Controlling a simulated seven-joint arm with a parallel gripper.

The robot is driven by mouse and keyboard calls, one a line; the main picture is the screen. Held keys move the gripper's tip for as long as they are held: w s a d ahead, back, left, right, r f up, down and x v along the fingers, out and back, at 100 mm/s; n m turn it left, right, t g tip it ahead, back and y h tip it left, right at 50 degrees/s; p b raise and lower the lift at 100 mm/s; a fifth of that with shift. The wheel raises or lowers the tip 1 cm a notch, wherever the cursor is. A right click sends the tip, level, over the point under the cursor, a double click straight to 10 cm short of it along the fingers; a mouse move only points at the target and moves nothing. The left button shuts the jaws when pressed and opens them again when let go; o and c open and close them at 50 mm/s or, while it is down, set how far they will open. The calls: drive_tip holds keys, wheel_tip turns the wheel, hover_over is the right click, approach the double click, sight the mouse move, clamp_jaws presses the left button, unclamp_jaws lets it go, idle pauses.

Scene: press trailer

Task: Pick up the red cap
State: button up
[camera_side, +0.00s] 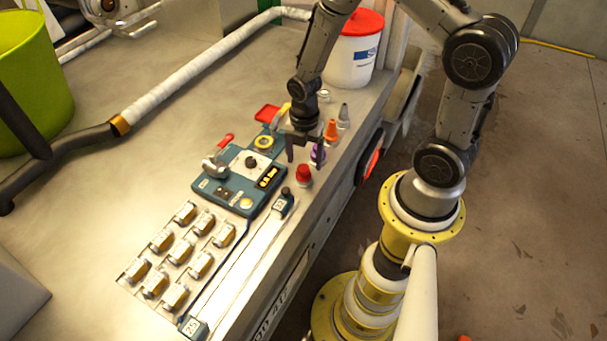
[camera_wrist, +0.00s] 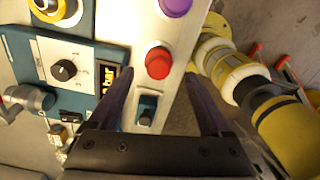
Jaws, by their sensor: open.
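The red cap (camera_side: 303,171) sits upright on a pale base near the right edge of the work surface in the side view. In the wrist view the red cap (camera_wrist: 158,63) lies ahead of and between the two fingers. My gripper (camera_side: 305,158) is open and empty, pointing down over the row of caps, close to the red cap. In the wrist view the fingers of my gripper (camera_wrist: 162,85) are spread wide on either side of the line to the cap. I cannot tell the exact height gap.
A purple cap (camera_side: 318,154) stands just beyond the red one, with an orange cone (camera_side: 331,130) and a grey cone (camera_side: 344,116) farther back. A blue control panel (camera_side: 225,190) and a slider (camera_side: 286,193) lie close by. A white bucket (camera_side: 352,62) stands behind.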

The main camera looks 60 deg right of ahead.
sight(303, 167)
drive_tip(key=shift+w+f, duration=0.1)
drive_tip(key=shift+f, duration=2.85)
drive_tip(key=shift+c, duration=0.3)
drive_tip(key=c, duration=1.2)
drive_tip(key=shift+o, duration=0.2)
drive_tip(key=shift+r, duration=0.1)
